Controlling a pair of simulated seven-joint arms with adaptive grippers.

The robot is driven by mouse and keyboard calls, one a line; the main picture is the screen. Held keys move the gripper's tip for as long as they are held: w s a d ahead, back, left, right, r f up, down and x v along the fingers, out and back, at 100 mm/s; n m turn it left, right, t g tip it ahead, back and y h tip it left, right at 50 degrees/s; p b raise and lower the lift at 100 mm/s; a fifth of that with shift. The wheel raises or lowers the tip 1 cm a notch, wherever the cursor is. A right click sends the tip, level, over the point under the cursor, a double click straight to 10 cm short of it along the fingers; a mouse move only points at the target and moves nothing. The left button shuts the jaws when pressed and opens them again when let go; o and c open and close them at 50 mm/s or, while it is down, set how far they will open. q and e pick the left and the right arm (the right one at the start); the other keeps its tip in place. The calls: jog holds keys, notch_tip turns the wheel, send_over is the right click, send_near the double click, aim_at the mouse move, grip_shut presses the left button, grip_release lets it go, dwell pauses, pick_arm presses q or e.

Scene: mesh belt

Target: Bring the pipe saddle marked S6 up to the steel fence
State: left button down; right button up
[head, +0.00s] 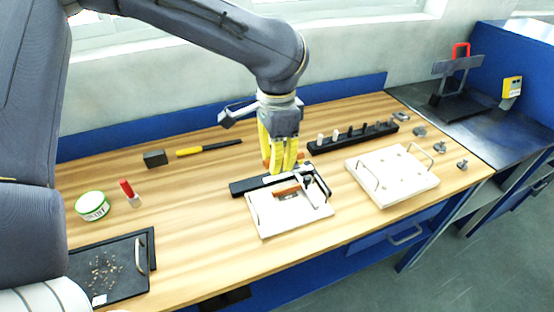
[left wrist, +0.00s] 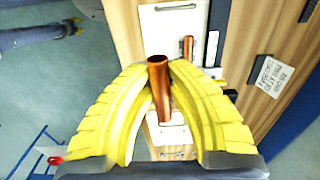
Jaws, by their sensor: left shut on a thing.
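My left gripper (head: 278,165), with ribbed yellow fingers, points down over the rear of the near white board (head: 262,222). Another copper-coloured piece (head: 287,188) lies on the near white board; a similar piece shows in the left wrist view (left wrist: 188,47). A black bar (head: 245,187) with light metal parts lies beneath and beside the fingers. No S6 mark is legible, and I cannot tell which metal part is the steel fence. My right gripper is not in view.
A black rack (head: 325,146) with several pegs stands behind. A second white board (head: 385,190) with handles lies right, beside several small metal pieces (head: 419,131). A black tray (head: 118,282), round tin (head: 92,206) and red-capped bottle (head: 130,193) are left.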

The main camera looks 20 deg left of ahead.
aim_at(283, 215)
pick_arm(q)
jog(key=shift+f, duration=0.1)
jog(key=shift+f, duration=9.7)
jog(key=shift+f, duration=0.1)
jog(key=shift+w+d, duration=0.6)
jog(key=shift+d, duration=0.15)
